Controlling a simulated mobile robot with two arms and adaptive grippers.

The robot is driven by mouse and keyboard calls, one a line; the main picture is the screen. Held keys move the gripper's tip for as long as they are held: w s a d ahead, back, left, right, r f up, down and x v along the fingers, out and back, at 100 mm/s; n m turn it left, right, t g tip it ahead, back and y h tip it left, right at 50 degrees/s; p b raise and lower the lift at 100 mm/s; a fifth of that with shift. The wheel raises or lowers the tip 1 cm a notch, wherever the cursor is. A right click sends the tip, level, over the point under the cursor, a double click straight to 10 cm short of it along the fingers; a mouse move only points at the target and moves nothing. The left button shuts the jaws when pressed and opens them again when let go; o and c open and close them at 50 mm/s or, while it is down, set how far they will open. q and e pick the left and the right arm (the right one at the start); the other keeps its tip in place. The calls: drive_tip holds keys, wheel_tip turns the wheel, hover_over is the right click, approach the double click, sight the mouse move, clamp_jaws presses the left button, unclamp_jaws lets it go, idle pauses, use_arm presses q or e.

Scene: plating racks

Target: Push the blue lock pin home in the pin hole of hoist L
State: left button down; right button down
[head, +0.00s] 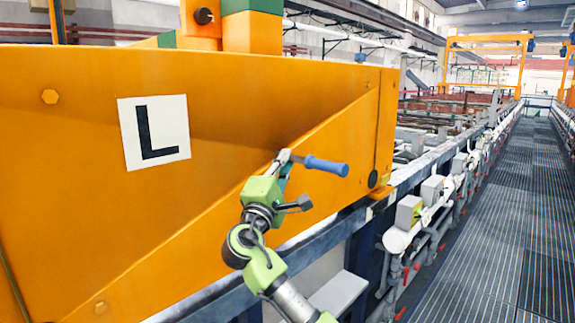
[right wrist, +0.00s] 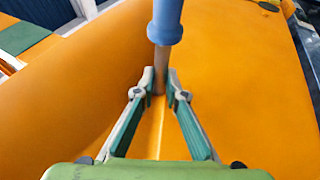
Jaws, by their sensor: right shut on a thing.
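Hoist L (head: 75,125) is a large orange beam with a white plate bearing a black L, on the left of the head view. My right gripper (head: 284,160) is in front of its face, shut on the lock pin (head: 326,166). The pin's blue handle points right in the head view. In the right wrist view, the fingertips (right wrist: 160,84) hold the pin's bare metal shaft (right wrist: 161,65) below the blue handle (right wrist: 165,22). A dark round spot (head: 373,178) lies near the beam's right end; I cannot tell whether it is the pin hole. My left gripper is out of view.
A dark round fitting (head: 203,16) sits on the orange block above the beam. Pipes and grey boxes (head: 408,212) line the rail right of the beam. The grated walkway (head: 500,220) at right is clear.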

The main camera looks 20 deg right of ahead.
drive_tip(key=shift+w+a+r+b, duration=0.1)
drive_tip(key=shift+w+a+b, duration=0.15)
drive_tip(key=shift+w, duration=0.2)
drive_tip(key=shift+w+a+r+b, duration=0.1)
drive_tip(key=shift+w+a+b, duration=0.1)
drive_tip(key=shift+w, duration=0.25)
drive_tip(key=c, duration=2.1)
unclamp_jaws()
drive_tip(key=shift+o, duration=0.6)
drive_tip(key=shift+f, duration=0.15)
drive_tip(key=v, duration=1.2)
drive_tip(key=shift+d, duration=0.1)
